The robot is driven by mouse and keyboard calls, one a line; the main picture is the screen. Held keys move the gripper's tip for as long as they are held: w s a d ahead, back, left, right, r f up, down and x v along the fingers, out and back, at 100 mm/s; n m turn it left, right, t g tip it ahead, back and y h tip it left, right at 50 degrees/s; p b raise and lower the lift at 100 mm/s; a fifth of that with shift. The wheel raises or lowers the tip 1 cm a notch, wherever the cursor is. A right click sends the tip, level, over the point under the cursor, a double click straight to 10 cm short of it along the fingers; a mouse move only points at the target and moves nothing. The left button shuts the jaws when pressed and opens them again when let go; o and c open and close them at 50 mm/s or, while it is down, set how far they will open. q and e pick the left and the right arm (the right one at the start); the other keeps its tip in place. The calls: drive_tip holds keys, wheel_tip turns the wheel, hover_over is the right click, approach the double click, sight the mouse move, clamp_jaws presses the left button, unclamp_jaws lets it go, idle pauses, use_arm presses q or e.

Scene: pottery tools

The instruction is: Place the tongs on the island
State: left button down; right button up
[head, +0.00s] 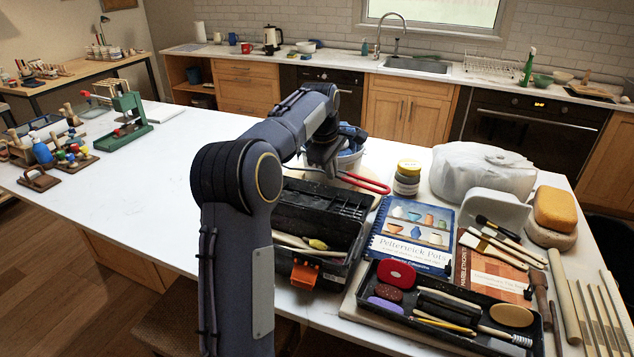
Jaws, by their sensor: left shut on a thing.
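The tongs (366,184) show as a pair of red handles sticking out to the right of my left gripper. My left gripper (328,170) is shut on the tongs, and its fingers are partly hidden by my own arm. The tongs are above or beside the black toolbox, close to a bucket; I cannot tell whether they touch anything below. Their other end is hidden. The island (150,205) is a long white counter, with a wide bare stretch at the left. My right gripper is not in view.
An open black toolbox (305,262) stands in front of the gripper, and a bucket (350,158) is behind it. A jar (407,178), a book (411,234), a tool tray (450,315) and a wrapped clay block (480,172) crowd the right. A green press (125,120) stands at the far left.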

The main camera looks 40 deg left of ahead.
use_arm(q)
drive_tip(key=a+f, duration=0.2)
drive_tip(key=w+a+f+p, duration=0.1)
drive_tip(key=a+f, duration=0.1)
drive_tip(key=w+a+f, duration=0.1)
drive_tip(key=a+f, duration=0.1)
drive_tip(key=shift+p, duration=0.3)
wheel_tip(320, 180, down, 3)
drive_tip(key=shift+a+p, duration=0.15)
drive_tip(key=shift+p, duration=0.35)
drive_tip(key=shift+f, duration=0.1)
drive_tip(key=shift+f, duration=0.1)
drive_tip(key=shift+f, duration=0.15)
drive_tip(key=c, duration=1.6)
unclamp_jaws()
